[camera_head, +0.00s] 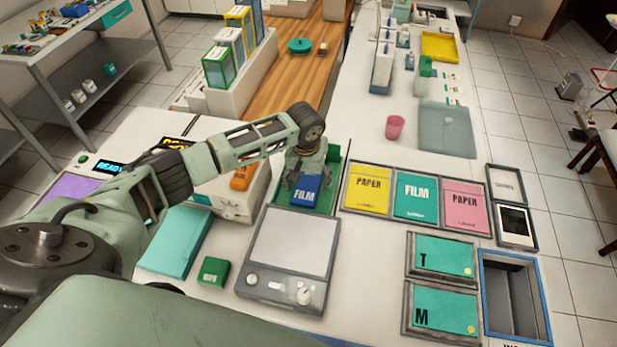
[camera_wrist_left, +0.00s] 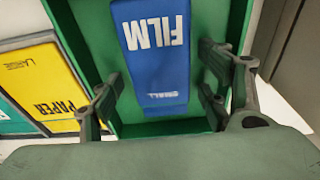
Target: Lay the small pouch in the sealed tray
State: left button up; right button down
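The small pouch (camera_head: 305,192) is blue, marked FILM, and lies in a green tray (camera_head: 328,168) behind the grey scale-like device. In the left wrist view the pouch (camera_wrist_left: 155,55) also reads SMALL and lies flat inside the green tray's walls (camera_wrist_left: 165,128). My left gripper (camera_head: 303,182) is over the pouch, pointing down. In the left wrist view its fingers (camera_wrist_left: 160,100) stand apart, one on each side of the pouch, with gaps to it. I cannot read a label that marks any tray as sealed. My right gripper is not in view.
The grey device (camera_head: 290,244) stands just in front of the green tray. To the right are trays of yellow PAPER (camera_head: 368,190), teal FILM (camera_head: 416,197) and pink PAPER (camera_head: 466,208) packs. A blue-rimmed bin (camera_head: 484,300) is open at the front right. A pink cup (camera_head: 395,127) stands behind.

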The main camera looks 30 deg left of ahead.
aim_at(307, 187)
pick_arm(q)
jog(key=shift+r, duration=0.45)
notch_tip(307, 187, up, 11)
jog(key=s+b, duration=0.1)
jog(key=shift+s+d+r+b, duration=0.2)
jog(key=shift+s+d+b, duration=0.05)
jog(key=shift+s+b, duration=0.1)
